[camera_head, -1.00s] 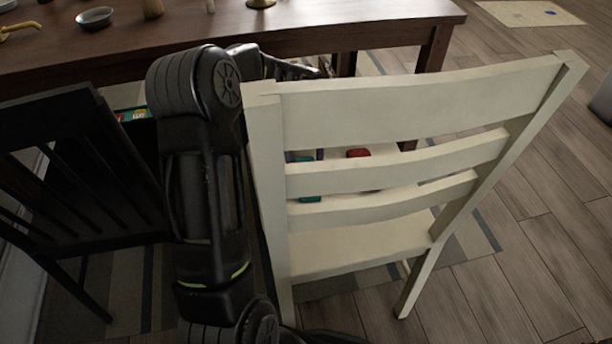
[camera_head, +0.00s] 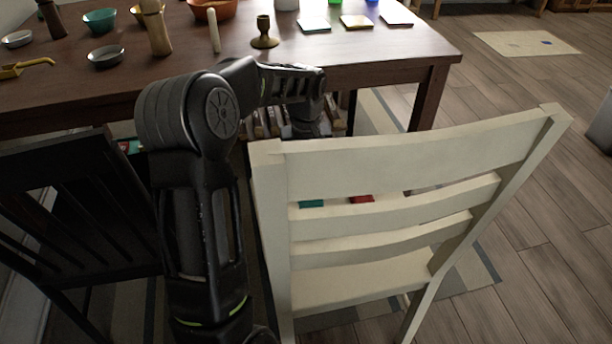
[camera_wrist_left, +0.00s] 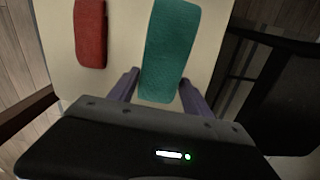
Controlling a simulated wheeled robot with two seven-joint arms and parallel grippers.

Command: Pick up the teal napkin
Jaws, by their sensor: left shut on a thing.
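The teal napkin (camera_wrist_left: 170,50) is a long folded strip over the cream chair seat (camera_wrist_left: 120,45) in the left wrist view. My left gripper (camera_wrist_left: 159,78) is shut on its near end, with one finger along each side. I cannot tell whether the napkin is clear of the seat. In the head view a small piece of the teal napkin (camera_head: 311,203) shows between the slats of the cream chair back (camera_head: 410,160), which hides my left gripper. My left arm (camera_head: 205,190) reaches past the chair's left side. My right gripper is in neither view.
A red folded cloth (camera_wrist_left: 90,35) lies left of the napkin on the seat. A dark wooden table (camera_head: 350,65) with bowls, a candle holder (camera_head: 264,35) and coasters stands behind. A black chair (camera_head: 75,205) is at the left. Floor at the right is open.

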